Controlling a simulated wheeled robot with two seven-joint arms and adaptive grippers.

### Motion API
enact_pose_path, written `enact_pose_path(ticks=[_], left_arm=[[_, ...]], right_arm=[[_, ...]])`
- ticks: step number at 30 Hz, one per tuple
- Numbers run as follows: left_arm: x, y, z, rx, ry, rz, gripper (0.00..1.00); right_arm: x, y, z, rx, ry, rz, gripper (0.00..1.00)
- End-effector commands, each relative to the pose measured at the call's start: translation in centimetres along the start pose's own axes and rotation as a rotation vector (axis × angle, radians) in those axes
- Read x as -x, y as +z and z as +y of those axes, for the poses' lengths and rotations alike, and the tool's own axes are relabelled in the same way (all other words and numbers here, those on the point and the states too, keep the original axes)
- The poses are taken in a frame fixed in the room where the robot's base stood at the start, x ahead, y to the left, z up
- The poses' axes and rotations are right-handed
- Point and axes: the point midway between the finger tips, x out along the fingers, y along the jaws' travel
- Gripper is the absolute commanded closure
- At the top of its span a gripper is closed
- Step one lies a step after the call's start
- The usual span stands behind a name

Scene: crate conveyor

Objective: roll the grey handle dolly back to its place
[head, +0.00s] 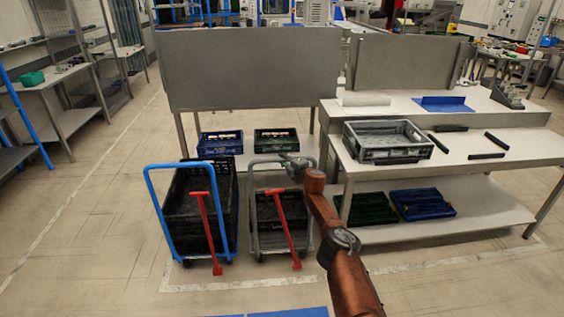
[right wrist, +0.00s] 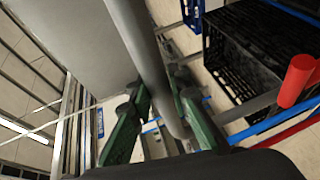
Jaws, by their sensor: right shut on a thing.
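The grey handle dolly (head: 252,205) stands on the floor at the middle of the head view, with a dark crate (head: 268,213) on it. My right arm reaches in from the lower right. My right gripper (head: 290,160) is at the top bar of the grey handle and shut on it. In the right wrist view the green fingers of the right gripper (right wrist: 158,102) lie on both sides of the grey handle bar (right wrist: 145,50). The bar's far end and the dolly's wheels are partly hidden. My left gripper is not in view.
A blue handle dolly (head: 150,195) with dark crates stands close on the left. Red bars (head: 214,232) lean at the front of both dollies. A bench (head: 480,145) with a grey crate (head: 387,158) is close on the right. A white line marks the floor; open floor lies left.

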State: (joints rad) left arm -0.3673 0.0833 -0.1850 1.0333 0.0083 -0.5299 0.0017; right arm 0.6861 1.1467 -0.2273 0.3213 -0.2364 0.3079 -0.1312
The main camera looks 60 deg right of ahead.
Motion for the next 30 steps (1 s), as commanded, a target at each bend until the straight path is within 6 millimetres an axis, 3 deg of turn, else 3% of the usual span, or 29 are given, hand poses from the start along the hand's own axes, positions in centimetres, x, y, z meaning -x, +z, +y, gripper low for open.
enact_pose_path(ticks=[2, 3, 10, 22, 30], left_arm=[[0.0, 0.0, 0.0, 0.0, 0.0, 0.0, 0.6], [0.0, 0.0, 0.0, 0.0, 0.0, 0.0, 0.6], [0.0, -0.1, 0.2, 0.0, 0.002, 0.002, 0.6], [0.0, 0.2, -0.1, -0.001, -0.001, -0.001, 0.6], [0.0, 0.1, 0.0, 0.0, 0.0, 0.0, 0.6]], right_arm=[[0.0, 0.2, 0.6, -0.003, 0.007, -0.006, 1.0], [0.0, 0.2, 0.7, -0.003, 0.008, -0.006, 0.81], [0.0, 0.1, 0.5, -0.002, 0.005, -0.004, 0.65], [0.2, 0.1, 0.2, 0.0, 0.002, -0.002, 0.65], [1.5, 0.3, -0.1, 0.001, -0.001, -0.002, 0.65]])
